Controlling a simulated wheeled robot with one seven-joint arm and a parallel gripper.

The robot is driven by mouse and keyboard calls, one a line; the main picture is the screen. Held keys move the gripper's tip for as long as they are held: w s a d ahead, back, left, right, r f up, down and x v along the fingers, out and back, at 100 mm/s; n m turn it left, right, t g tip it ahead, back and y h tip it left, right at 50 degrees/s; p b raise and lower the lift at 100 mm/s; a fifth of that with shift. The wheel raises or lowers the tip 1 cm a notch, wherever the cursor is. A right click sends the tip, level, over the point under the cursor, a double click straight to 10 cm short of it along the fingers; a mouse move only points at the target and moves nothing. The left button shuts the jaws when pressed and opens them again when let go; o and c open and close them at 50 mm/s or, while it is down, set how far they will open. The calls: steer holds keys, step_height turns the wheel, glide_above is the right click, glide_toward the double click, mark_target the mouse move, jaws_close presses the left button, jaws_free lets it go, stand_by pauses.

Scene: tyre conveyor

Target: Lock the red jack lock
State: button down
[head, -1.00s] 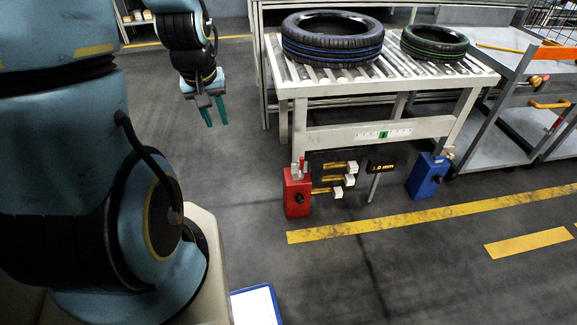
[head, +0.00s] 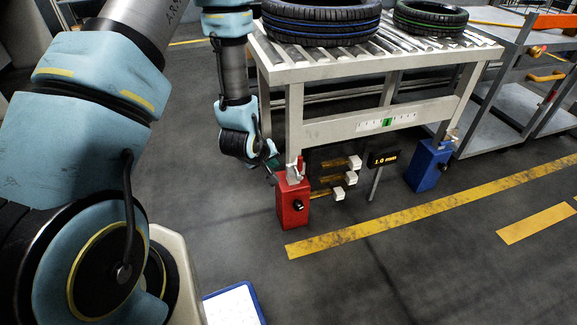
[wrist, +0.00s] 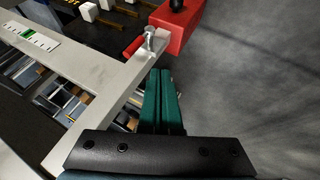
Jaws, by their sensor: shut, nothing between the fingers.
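The red jack (head: 292,204) stands on the floor at the front left leg of the conveyor table, with a black knob on its side. On its top are a metal post and a red lock handle (head: 297,168). In the wrist view the red jack (wrist: 186,28) is at the top, and the red handle (wrist: 134,46) lies beside the metal post. My gripper (head: 271,172) is just left of the jack's top, partly hidden by my wrist. In the wrist view its green fingers (wrist: 161,72) are together and empty, pointing at the post, apparently short of it.
The conveyor table (head: 345,127) carries two tyres. A blue jack (head: 427,167) stands at its right leg.

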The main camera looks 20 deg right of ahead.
mark_target(299, 165)
steer(key=w+d+f, duration=0.4)
steer(key=d+f, duration=0.4)
steer(key=shift+w+d+b, duration=0.2)
steer(key=shift+b, duration=0.2)
steer(key=shift+d+r, duration=0.1)
steer(key=shift+r, duration=0.05)
stand_by(0.4)
steer(key=shift+d+y, duration=0.15)
steer(key=shift+y, duration=0.15)
